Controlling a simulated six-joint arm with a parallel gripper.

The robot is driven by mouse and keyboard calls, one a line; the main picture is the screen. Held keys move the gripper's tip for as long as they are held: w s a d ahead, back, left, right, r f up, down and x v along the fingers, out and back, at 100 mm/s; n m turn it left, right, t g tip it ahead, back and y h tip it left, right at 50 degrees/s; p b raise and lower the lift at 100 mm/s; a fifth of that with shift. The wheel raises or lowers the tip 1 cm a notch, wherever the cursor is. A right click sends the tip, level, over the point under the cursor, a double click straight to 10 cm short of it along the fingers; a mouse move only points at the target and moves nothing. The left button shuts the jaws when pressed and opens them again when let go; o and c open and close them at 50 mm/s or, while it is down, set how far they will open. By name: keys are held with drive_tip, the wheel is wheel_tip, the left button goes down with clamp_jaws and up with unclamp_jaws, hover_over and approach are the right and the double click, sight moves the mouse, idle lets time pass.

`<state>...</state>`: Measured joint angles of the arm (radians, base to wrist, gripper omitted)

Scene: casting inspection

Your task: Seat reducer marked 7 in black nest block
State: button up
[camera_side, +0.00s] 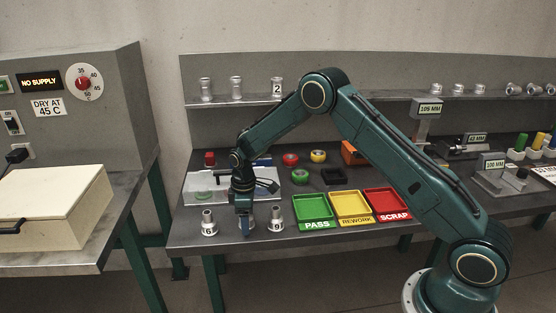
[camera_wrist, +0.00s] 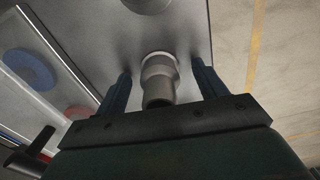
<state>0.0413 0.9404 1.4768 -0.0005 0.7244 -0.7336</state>
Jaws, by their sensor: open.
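My gripper (camera_side: 245,219) points down at the front left of the bench, open. In the wrist view its two blue fingers (camera_wrist: 163,92) stand on either side of a grey metal reducer (camera_wrist: 159,78), with a gap on each side. In the side view that reducer is mostly hidden behind my gripper, and its mark cannot be read. A reducer marked 6 (camera_side: 208,225) stands upright to its left, and another with a number like 9 (camera_side: 276,221) to its right. A black block (camera_side: 333,176), likely the nest block, sits behind the trays; its top is too small to make out.
Green PASS (camera_side: 315,223), yellow REWORK (camera_side: 356,220) and red SCRAP (camera_side: 393,215) trays lie right of the reducers. Red, yellow and green round parts sit near the block. More reducers stand on the back shelf (camera_side: 222,101).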

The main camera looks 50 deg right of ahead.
drive_tip(key=c, duration=1.3)
drive_tip(key=shift+r, duration=0.15)
wheel_tip(320, 180, up, 20)
drive_tip(key=shift+f, duration=0.1)
idle(0.5)
